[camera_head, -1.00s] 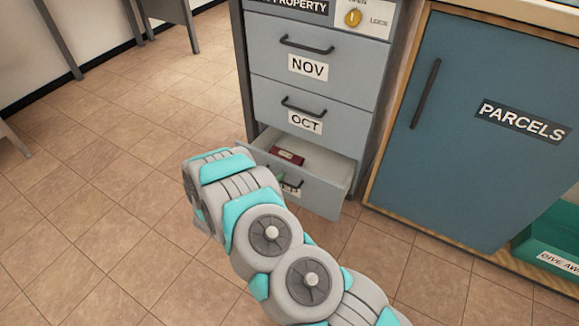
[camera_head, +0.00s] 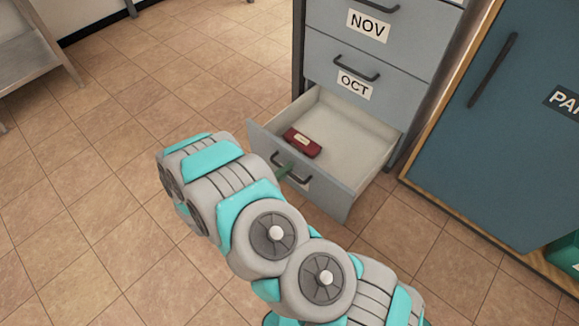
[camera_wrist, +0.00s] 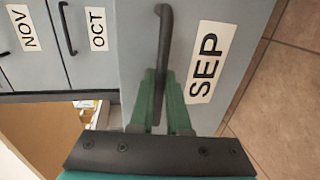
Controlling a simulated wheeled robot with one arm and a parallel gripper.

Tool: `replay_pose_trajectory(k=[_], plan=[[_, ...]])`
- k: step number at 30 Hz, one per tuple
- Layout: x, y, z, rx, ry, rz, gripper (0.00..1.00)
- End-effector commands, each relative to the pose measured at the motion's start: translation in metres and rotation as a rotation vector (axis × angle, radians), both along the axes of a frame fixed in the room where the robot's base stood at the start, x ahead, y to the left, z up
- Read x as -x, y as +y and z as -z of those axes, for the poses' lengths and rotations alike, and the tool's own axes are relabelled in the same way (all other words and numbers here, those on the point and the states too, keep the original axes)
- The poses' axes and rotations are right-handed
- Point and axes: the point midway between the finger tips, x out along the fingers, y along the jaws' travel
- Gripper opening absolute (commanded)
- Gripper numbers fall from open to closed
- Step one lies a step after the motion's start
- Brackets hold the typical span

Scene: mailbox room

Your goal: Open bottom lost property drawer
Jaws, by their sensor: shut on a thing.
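The bottom drawer (camera_head: 345,200) of the grey cabinet stands well open in the head view. Its front carries a SEP label, which shows in the wrist view (camera_wrist: 208,62). A dark red case (camera_head: 302,143) lies inside the drawer, near its front left. My gripper (camera_wrist: 160,98) is shut on the drawer's dark handle (camera_wrist: 162,50), with one green finger on each side of it. In the head view my arm hides part of the drawer front, and only a bit of a green finger (camera_head: 285,170) shows at the handle.
The OCT drawer (camera_head: 365,65) and NOV drawer (camera_head: 400,30) above are shut. A blue parcels door (camera_head: 490,130) is shut on the right. Tiled floor (camera_head: 90,180) is clear on the left, with a grey metal table (camera_head: 35,70) at the far left.

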Motion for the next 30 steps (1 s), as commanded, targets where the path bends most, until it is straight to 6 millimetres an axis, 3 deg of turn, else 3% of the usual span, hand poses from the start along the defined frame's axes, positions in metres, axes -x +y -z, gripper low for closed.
replay_pose_trajectory(k=[8, 9, 17, 25, 30], plan=[[0.0, 0.0, 0.001, -0.001, 0.002, 0.0, 0.0], [0.0, 0.0, 0.001, -0.001, 0.002, 0.0, 0.16], [0.0, 0.0, 0.0, -0.001, 0.001, 0.0, 0.45], [0.001, 0.001, 0.0, -0.001, 0.001, -0.001, 0.45], [0.012, 0.011, -0.003, -0.001, 0.0, -0.004, 0.45]])
